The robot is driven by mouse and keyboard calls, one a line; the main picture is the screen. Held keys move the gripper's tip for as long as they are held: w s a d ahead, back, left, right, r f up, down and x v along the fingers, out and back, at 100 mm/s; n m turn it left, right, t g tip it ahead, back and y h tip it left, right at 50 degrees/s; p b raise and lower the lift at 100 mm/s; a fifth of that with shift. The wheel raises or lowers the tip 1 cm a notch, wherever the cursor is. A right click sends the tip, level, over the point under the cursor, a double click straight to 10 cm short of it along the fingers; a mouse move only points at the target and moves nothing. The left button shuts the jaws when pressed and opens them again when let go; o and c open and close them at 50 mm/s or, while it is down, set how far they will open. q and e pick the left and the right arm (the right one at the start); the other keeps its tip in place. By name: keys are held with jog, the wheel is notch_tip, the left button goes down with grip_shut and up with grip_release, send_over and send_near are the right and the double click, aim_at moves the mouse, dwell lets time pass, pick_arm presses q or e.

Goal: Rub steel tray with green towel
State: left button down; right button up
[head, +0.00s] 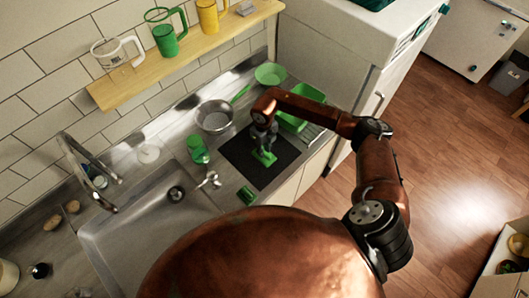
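My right gripper (264,148) points down over a dark square panel (238,158) set in the steel counter. A small bright green piece (265,159), perhaps the green towel, is right at its fingertips. Whether the fingers are closed on it is too small to tell. A second small green block (247,195) lies at the counter's front edge. I cannot pick out a separate steel tray; the steel sink and counter (125,157) spread to the left. My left gripper is not in view.
A metal strainer (214,117) with a green handle, a green plate (270,74), a green cup (197,150) and a green bin (300,108) surround the panel. The faucet (88,170) rises at the left. Mugs stand on a wooden shelf (185,55) above.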

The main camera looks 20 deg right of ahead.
grip_shut()
jog(key=shift+r, duration=0.1)
notch_tip(320, 180, up, 8)
jog(key=p, duration=0.4)
